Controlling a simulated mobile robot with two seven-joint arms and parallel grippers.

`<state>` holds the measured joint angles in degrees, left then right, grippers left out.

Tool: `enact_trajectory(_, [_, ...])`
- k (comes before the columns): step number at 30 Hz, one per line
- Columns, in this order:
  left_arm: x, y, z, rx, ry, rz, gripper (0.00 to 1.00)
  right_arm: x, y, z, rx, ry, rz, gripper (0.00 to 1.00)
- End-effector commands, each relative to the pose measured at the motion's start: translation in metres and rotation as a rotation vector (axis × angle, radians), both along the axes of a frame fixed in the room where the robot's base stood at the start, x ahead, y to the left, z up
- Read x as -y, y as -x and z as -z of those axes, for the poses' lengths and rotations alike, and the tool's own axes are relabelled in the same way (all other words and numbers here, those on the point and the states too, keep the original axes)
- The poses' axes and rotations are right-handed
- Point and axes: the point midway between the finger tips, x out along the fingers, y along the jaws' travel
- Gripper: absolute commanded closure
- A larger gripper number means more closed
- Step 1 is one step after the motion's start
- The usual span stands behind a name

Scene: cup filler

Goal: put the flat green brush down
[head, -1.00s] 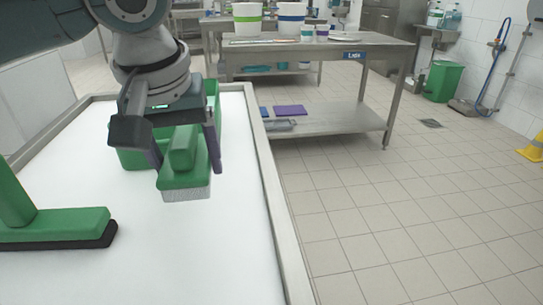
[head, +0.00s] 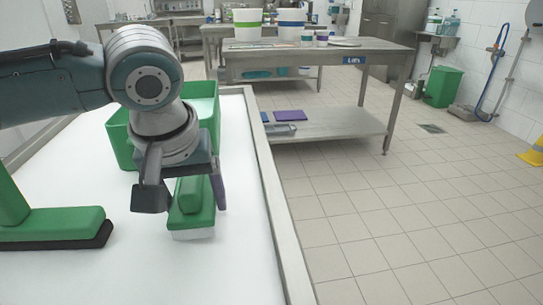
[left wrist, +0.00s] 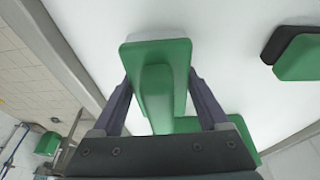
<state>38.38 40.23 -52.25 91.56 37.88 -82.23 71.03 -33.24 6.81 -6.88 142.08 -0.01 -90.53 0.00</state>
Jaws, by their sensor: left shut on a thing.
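The flat green brush (head: 190,209) has a green back with a raised grip and pale bristles facing down. My left gripper (head: 190,196) is shut on its raised grip, over the white table top (head: 140,262). In the left wrist view the brush (left wrist: 158,62) sits between the two dark fingers (left wrist: 166,98). I cannot tell whether the bristles touch the table top. My right gripper is not in view.
A green bin (head: 120,139) stands just behind my left gripper. A green squeegee-like tool with a black edge (head: 55,228) lies at left. The table's raised metal rim (head: 268,190) runs close on the right. White surface in front is clear.

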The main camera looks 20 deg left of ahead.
Motion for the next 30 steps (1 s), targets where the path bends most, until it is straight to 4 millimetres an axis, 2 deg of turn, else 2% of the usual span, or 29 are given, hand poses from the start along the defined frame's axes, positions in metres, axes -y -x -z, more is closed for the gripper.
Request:
enact_trajectory(8, [-0.0002, 0.0005, 0.0066, -0.001, 0.0, 0.0, 1.0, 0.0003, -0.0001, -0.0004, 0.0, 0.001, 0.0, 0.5])
enact_trajectory(9, [-0.0002, 0.0008, 0.007, -0.003, -0.001, -0.001, 0.21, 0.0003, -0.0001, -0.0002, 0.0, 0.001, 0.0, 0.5])
enact_trajectory(14, [-0.0007, 0.0012, 0.0077, -0.004, -0.002, 0.0, 0.03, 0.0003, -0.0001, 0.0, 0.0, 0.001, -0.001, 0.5])
enact_trajectory(15, [-0.0009, 0.0013, 0.0079, -0.004, -0.003, 0.0, 0.0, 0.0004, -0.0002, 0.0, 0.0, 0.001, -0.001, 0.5])
enact_trajectory(26, [-0.0032, 0.0025, 0.0092, -0.009, -0.008, -0.003, 0.0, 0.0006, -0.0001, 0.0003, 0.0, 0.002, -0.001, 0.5])
enact_trajectory(30, [-0.0033, 0.0011, 0.0, -0.004, -0.009, -0.002, 0.0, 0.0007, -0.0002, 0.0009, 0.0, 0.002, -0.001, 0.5])
